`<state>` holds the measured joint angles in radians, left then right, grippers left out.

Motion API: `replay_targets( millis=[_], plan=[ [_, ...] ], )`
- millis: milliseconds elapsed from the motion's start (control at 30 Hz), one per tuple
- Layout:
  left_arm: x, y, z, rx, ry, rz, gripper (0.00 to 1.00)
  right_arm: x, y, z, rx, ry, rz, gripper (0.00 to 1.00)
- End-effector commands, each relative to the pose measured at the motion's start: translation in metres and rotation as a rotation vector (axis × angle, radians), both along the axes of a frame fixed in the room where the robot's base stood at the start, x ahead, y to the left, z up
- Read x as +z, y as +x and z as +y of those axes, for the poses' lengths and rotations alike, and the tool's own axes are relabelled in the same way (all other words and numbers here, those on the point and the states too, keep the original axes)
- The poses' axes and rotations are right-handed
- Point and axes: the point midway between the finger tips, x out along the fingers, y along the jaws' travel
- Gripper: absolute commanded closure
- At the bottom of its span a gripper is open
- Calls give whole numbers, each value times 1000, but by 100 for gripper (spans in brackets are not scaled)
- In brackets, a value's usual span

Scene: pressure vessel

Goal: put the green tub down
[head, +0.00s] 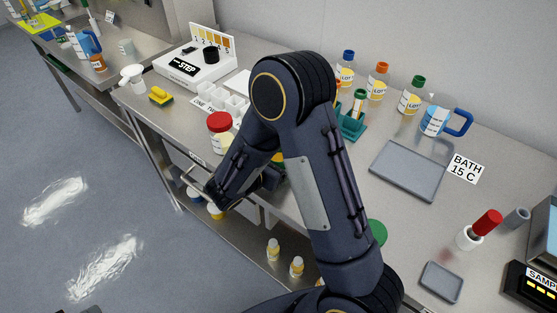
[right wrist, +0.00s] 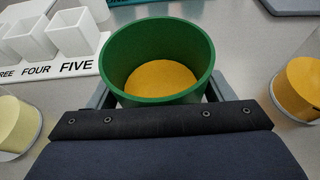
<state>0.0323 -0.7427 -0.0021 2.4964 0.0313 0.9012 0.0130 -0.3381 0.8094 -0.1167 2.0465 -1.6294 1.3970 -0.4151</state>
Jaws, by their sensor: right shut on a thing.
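The green tub (right wrist: 160,60) is an open round tub with orange-yellow contents, upright between the two fingers of my right gripper (right wrist: 158,95) in the right wrist view. The gripper is shut on it. I cannot tell whether the tub's base touches the bench. My left gripper is in neither view.
White numbered cups (right wrist: 70,32) stand left of the tub; a pale yellow pot (right wrist: 14,125) and an amber pot (right wrist: 302,88) flank it. In the head view are a red-lidded jar (head: 220,132), a teal rack (head: 352,126) and a grey tray (head: 410,170).

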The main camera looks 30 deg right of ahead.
Motion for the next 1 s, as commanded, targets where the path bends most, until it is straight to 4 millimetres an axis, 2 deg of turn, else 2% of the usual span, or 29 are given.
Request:
replay_targets(
  millis=[300,333,500,867,1000],
  plan=[
    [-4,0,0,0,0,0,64,-3,0,0,0,-2,-3,74],
    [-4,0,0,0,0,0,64,-4,0,0,0,0,-1,24],
    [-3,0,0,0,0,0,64,-3,0,0,0,0,0,4],
    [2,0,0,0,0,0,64,3,0,1,1,1,-1,4],
    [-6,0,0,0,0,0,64,8,-7,21,6,2,-4,4]
  ],
)
